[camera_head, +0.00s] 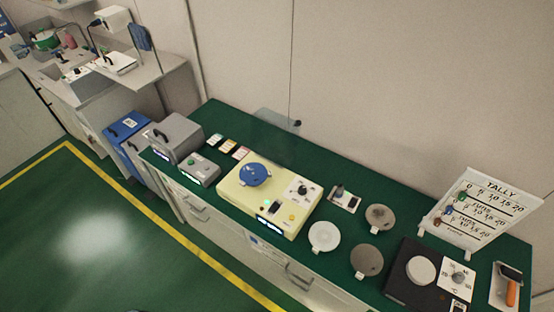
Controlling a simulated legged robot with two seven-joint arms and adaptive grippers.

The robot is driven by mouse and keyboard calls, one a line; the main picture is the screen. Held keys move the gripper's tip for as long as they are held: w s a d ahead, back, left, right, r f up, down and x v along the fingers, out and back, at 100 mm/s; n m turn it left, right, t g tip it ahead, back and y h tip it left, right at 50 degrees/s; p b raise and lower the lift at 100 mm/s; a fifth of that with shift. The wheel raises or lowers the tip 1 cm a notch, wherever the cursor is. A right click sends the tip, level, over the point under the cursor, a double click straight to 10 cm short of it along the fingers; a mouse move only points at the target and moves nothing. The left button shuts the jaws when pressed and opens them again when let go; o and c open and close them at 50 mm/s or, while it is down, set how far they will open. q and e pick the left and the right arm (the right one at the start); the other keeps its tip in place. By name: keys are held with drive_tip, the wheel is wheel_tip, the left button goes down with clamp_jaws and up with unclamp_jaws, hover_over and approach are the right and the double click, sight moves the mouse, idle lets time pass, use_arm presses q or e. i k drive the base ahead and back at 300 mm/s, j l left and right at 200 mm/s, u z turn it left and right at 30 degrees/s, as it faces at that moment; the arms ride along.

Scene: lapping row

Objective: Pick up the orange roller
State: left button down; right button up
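The orange roller (512,291) lies at the far right end of the green bench. Its orange handle points toward the front and its dark head is at the back. It rests on a pale plate or tray (497,287). Neither of my grippers is in view, and nothing covers the roller.
A black hot plate unit (399,287) with a white disc stands just left of the roller. A white tally board (484,212) stands behind it. The green floor at left is clear.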

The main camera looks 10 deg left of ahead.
sight(511, 290)
drive_tip(key=z, duration=1.95)
drive_tip(key=i+l, duration=0.1)
drive_tip(key=l, duration=0.55)
drive_tip(key=i+l, duration=0.1)
drive_tip(key=l, duration=0.55)
